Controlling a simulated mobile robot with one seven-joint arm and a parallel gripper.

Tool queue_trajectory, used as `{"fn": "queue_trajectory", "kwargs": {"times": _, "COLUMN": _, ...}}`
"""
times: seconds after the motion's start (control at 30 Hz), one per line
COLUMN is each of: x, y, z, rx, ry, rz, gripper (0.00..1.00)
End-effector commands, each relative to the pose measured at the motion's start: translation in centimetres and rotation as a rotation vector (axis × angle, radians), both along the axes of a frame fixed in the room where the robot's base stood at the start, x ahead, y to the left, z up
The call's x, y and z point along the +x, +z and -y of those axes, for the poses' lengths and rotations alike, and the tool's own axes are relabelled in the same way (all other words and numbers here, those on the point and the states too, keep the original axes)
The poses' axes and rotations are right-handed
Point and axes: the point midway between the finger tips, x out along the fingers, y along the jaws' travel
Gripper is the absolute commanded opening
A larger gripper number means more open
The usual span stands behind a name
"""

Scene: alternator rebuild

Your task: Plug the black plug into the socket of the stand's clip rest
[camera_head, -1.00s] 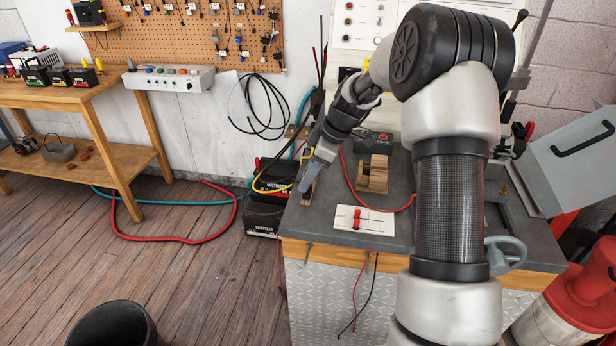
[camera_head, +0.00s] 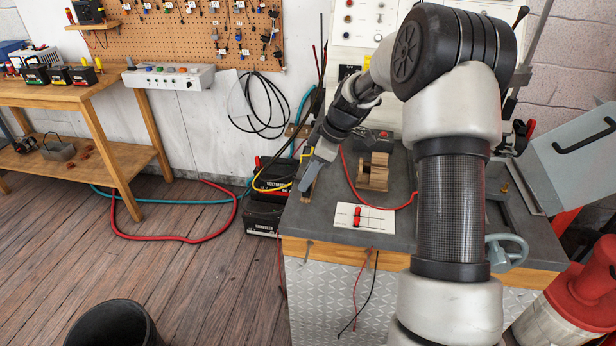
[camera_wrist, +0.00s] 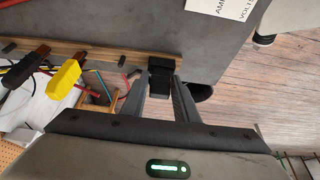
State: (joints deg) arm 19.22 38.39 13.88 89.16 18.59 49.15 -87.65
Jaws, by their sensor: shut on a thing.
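My gripper (camera_wrist: 160,82) is shut on the black plug (camera_wrist: 160,68), which shows between the two grey fingers in the wrist view. The plug is at the end of a wooden strip (camera_wrist: 110,57), which looks like the stand's clip rest. It appears to touch or overlap the strip's edge; I cannot tell whether it is seated. The socket is not visible, perhaps hidden by the plug. In the head view my gripper (camera_head: 309,180) points down at the bench's left edge, and the plug cannot be made out there.
A yellow clip (camera_wrist: 64,79) and a dark clip with an orange-brown part (camera_wrist: 27,68) sit beside the strip, with coloured wires near them. A wooden block (camera_head: 374,172) and a white panel with red posts (camera_head: 364,218) are on the grey bench (camera_head: 410,240). Batteries (camera_head: 264,216) stand left of it.

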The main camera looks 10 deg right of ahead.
Motion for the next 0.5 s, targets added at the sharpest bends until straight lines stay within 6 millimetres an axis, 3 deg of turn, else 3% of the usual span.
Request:
{"fn": "queue_trajectory", "kwargs": {"times": 0.43, "x": -0.05, "y": -0.16, "z": 0.05, "rx": 0.0, "ry": -0.001, "rz": -0.002, "gripper": 0.13}}
{"fn": "queue_trajectory", "kwargs": {"times": 0.47, "x": -0.05, "y": -0.17, "z": 0.05, "rx": 0.0, "ry": -0.001, "rz": -0.002, "gripper": 0.31}}
{"fn": "queue_trajectory", "kwargs": {"times": 0.5, "x": -0.05, "y": -0.17, "z": 0.05, "rx": 0.0, "ry": -0.001, "rz": -0.002, "gripper": 0.38}}
